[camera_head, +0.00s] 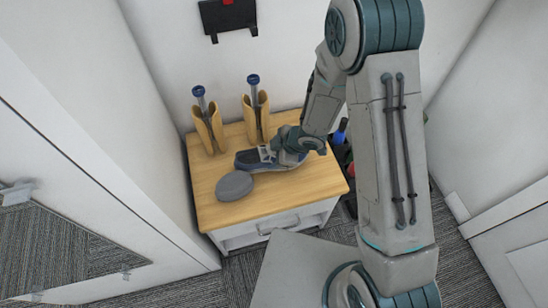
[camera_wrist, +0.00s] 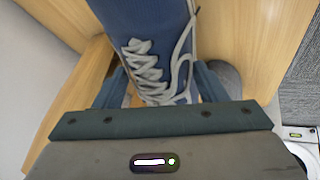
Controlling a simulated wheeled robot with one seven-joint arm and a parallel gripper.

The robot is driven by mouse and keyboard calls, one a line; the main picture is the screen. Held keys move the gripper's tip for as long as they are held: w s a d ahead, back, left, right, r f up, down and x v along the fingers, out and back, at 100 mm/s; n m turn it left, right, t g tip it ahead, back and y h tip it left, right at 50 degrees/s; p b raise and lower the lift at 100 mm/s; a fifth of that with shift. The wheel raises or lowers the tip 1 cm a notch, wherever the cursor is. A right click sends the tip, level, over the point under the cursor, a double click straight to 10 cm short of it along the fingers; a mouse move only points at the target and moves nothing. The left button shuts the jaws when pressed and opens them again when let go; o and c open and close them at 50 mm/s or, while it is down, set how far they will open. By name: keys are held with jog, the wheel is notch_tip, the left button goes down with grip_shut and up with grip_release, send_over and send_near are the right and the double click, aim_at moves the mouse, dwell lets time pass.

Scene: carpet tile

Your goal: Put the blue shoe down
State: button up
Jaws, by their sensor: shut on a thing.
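The blue shoe (camera_head: 252,160) has pale laces and lies level, at or just above the wooden top of the small cabinet (camera_head: 292,187); I cannot tell whether its sole touches. My gripper (camera_head: 280,155) is shut on the shoe. In the wrist view, the shoe (camera_wrist: 155,55) sits between the two fingers of my gripper (camera_wrist: 160,92), with the laces facing the camera. The shoe's heel end is hidden by my gripper in both views.
Two tan holders (camera_head: 208,130) (camera_head: 256,118) with blue-topped items stand at the back. The cabinet's front right top is clear. White walls enclose the cabinet closely.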

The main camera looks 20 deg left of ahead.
notch_tip(320, 180, down, 2)
jog(key=shift+f, duration=0.2)
jog(key=shift+c, duration=0.6)
jog(key=o, duration=1.3)
jog(key=shift+r, duration=0.1)
jog(key=p+v, duration=0.4)
jog(key=v, duration=0.8)
